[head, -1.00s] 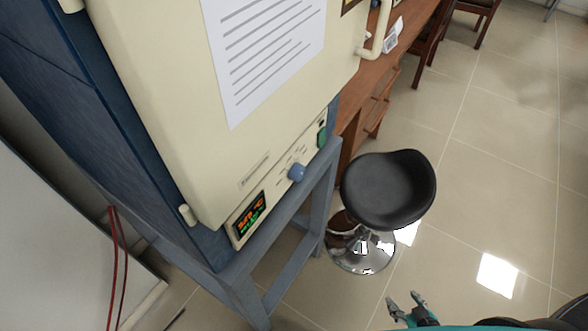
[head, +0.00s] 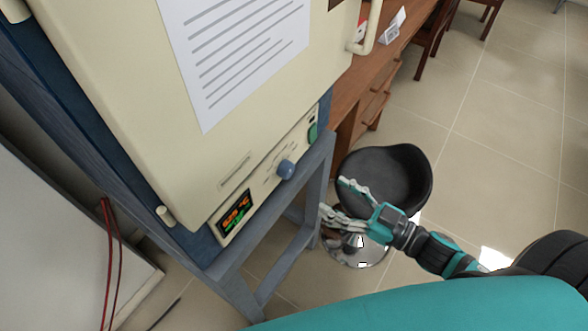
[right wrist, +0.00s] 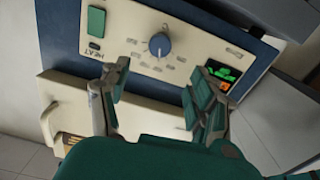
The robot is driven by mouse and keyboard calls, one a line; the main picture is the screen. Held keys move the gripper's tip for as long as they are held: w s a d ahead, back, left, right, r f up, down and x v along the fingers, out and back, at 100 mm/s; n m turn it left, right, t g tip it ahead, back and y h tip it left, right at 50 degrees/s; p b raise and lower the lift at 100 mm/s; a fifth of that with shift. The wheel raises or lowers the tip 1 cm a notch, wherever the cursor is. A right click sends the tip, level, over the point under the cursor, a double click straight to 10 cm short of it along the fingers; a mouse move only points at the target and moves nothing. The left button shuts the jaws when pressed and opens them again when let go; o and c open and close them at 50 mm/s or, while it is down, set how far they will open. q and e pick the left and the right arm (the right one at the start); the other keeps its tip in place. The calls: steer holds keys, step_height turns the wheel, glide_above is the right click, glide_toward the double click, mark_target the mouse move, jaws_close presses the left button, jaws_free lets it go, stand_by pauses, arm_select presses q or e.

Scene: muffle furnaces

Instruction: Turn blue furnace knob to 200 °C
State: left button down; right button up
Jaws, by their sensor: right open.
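The blue furnace knob (head: 286,169) sits on the cream control panel, between the lit display (head: 236,213) and a green switch (head: 313,132). It also shows in the right wrist view (right wrist: 159,45), with marks around it and a light pointer line on its face. My right gripper (head: 334,200) is open and empty, to the right of and below the knob, apart from it. In the right wrist view its two fingers (right wrist: 158,92) are spread, with the knob beyond them, between their lines. The display figures are too small to read surely. My left gripper is not in view.
The furnace (head: 130,110) stands on a blue-grey frame (head: 222,270). A black stool (head: 385,175) stands close behind my right gripper. A wooden desk (head: 365,80) is beyond the furnace. The tiled floor at right is open.

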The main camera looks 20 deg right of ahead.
mark_target(291, 172)
steer(key=p+x, duration=0.2)
steer(key=x, duration=0.8)
steer(key=shift+w+a, duration=0.4)
steer(key=shift+w, duration=0.1)
steer(key=shift+c, duration=0.4)
steer(key=c, duration=1.1)
